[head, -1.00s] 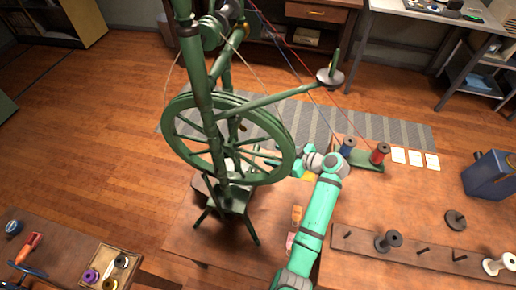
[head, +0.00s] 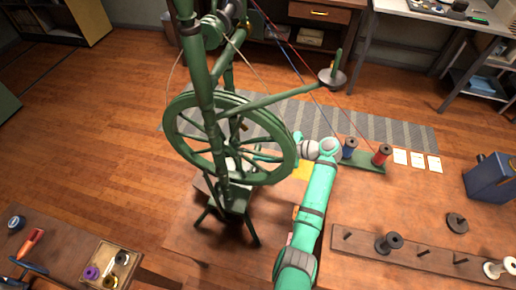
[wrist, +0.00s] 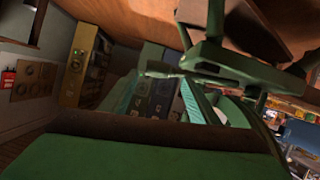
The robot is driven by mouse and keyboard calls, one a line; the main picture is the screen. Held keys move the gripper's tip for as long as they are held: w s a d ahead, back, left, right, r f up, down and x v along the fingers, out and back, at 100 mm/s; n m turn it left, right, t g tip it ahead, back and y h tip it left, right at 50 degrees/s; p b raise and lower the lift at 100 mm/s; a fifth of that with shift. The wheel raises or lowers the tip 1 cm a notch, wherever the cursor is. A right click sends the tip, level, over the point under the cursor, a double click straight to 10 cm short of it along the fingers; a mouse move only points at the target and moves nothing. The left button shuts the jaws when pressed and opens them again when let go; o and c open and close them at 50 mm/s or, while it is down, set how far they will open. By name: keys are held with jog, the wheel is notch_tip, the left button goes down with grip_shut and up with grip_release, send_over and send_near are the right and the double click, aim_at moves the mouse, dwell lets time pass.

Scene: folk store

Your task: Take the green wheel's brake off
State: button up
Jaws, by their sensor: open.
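The green wheel (head: 177,150) stands upright on a green spinning-wheel frame (head: 207,115) left of centre in the head view. I cannot tell which part is its brake; a small brownish piece (head: 243,127) shows among the spokes. My arm reaches to the wheel's right side, and my gripper is mostly hidden behind the rim and spokes there. In the wrist view, teal finger-like parts of my open gripper (wrist: 158,97) show in the middle. A broad green surface fills the bottom of that view, and green bars cross its upper right. No held object shows.
Blue (head: 349,149) and red (head: 382,155) thread spools stand right of my arm, with threads running up to the frame. A peg board (head: 365,243) and a blue box (head: 490,177) lie further right. Open floor is left of the wheel.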

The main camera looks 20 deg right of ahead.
jog(key=shift+x, duration=1.5)
